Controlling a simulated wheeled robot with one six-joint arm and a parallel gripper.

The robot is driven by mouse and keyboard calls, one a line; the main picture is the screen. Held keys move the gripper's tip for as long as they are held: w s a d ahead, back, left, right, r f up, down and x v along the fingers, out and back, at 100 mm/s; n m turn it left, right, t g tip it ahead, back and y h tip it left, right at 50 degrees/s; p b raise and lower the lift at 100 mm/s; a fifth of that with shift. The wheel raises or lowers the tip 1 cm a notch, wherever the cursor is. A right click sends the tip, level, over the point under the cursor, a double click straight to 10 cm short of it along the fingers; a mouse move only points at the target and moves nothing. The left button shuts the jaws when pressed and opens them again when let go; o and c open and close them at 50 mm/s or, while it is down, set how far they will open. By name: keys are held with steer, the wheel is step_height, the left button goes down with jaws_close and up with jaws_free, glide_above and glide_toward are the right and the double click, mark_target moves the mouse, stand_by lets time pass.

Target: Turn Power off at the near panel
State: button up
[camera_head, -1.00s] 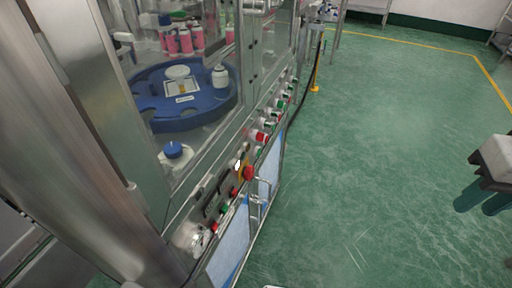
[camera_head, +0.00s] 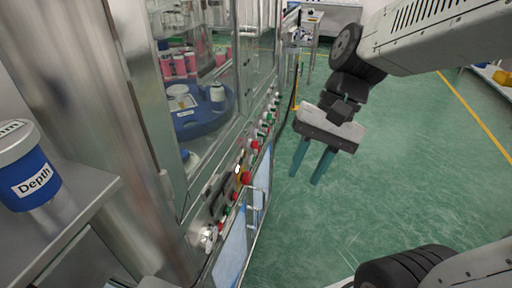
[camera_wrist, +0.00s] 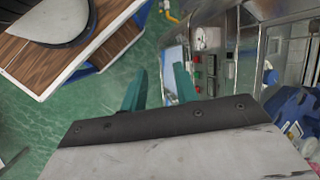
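The near panel (camera_head: 222,212) runs along the lower side of the steel machine in the head view, with red, green and black controls. At its near end is a round silver switch (camera_head: 208,237); its label and setting are too small to read. A large red button (camera_head: 245,178) stands out farther along. In the wrist view, a silver plate with a switch (camera_wrist: 207,38) sits above red and green buttons (camera_wrist: 197,73). My gripper (camera_head: 304,180) is right of the panel, above the floor, with two teal fingers apart and empty. Its fingers (camera_wrist: 160,69) also show apart in the wrist view.
Behind glass is a blue turntable (camera_head: 205,122) with bottles. A wood-topped table (camera_wrist: 45,60) shows in the wrist view.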

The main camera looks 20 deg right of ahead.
steer(key=w+a+f+m+y, duration=0.2)
steer(key=w+f+m+y, duration=0.1)
steer(key=w+m+y, duration=0.4)
steer(key=m+t+y, duration=0.3)
steer(key=m+t, duration=1)
steer(key=m, duration=0.6)
glide_toward(255, 145)
steer(key=x, duration=0.8)
steer(key=shift+w, duration=0.2)
steer(key=shift+d, duration=0.2)
jaws_close()
